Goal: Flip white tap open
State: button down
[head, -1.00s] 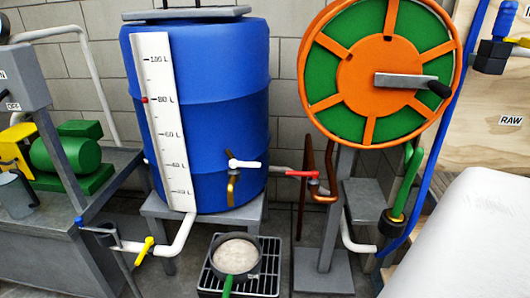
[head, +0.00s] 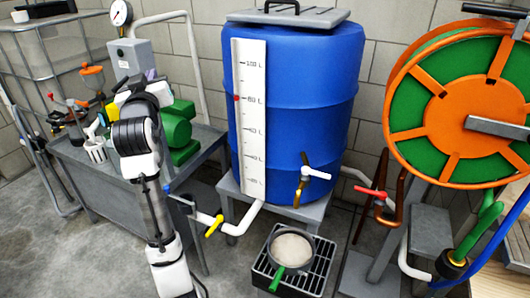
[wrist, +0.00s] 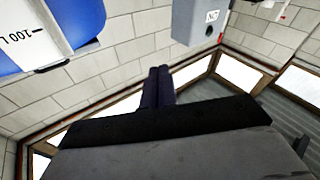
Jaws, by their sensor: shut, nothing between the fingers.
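The white tap (head: 317,173) is on the lower front of the blue drum (head: 295,110), above a brass spout (head: 298,196). Its white lever points right, close to level, in the head view. My arm stands to the left of the drum in the head view, well apart from the tap; its fingertips are hard to make out there. In the wrist view my gripper (wrist: 157,72) is shut and empty, its two dark fingers together. That view shows part of the drum's scale (wrist: 42,32) and the wall, not the tap.
A pan with a green handle (head: 291,251) sits on a grate below the tap. A yellow valve (head: 214,226) is at lower left and a red valve (head: 370,193) at right. A hose reel (head: 470,110) stands at right. A bench (head: 105,185) with a green pump is behind my arm.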

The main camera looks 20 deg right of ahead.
jog(key=d+f+m+g+h+p, duration=0.1)
jog(key=d+f+m+g+h, duration=0.15)
jog(key=d, duration=0.55)
jog(key=d+f+m+g+h+p, duration=0.1)
jog(key=d+g, duration=0.2)
jog(key=d, duration=0.5)
jog(key=m+g+y+p, duration=0.6)
jog(key=g, duration=0.5)
send_over(316, 174)
jog(key=w+d, duration=0.1)
jog(key=d, duration=0.2)
notch_tip(316, 174, down, 14)
jog(key=shift+s+d+f+h, duration=0.1)
jog(key=shift+d+f+h, duration=0.05)
jog(key=shift+f+h, duration=0.1)
notch_tip(316, 174, down, 9)
jog(key=p, duration=0.2)
jog(key=shift+s+a+r+p, duration=0.2)
jog(key=shift+s+a+p, duration=0.05)
jog(key=shift+a+p, duration=0.1)
